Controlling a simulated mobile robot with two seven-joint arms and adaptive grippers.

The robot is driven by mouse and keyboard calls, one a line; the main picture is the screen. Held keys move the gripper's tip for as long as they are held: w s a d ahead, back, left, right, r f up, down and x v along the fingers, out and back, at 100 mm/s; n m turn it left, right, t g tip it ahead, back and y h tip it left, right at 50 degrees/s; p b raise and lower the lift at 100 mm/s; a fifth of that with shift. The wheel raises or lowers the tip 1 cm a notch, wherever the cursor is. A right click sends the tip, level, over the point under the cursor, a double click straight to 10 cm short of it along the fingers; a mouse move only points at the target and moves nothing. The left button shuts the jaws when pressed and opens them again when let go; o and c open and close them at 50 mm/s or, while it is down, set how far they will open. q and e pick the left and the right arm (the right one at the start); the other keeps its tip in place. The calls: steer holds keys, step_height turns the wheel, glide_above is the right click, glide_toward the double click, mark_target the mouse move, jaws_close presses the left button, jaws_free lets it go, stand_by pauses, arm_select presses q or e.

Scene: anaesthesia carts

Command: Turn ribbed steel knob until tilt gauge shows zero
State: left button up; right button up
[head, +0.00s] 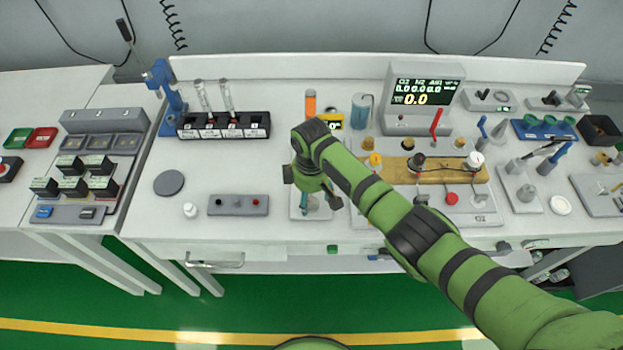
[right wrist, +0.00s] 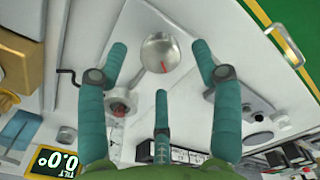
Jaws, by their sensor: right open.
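The round steel knob (right wrist: 160,52) with a red mark on its face shows in the right wrist view; its ribbing is too small to make out. In the head view my right gripper hides it. My right gripper (right wrist: 160,65) is open, its teal fingers spread around the knob with gaps on both sides. In the head view the gripper (head: 312,196) hangs over a pale plate near the bench's front. The tilt gauge (right wrist: 56,162) appears upside down in the right wrist view and seems to read 0.0. Its yellow case (head: 331,121) shows behind my wrist. My left gripper is out of view.
A grey button box (head: 238,205) and a white cap (head: 190,210) lie left of the gripper. A wooden block with terminals (head: 450,173) is to the right. A vial rack (head: 224,125) and an orange cylinder (head: 311,103) stand behind.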

mark_target(312, 204)
step_height(312, 204, up, 10)
stand_by(0.3)
steer(key=shift+s+f, duration=0.1)
steer(key=shift+f, duration=0.1)
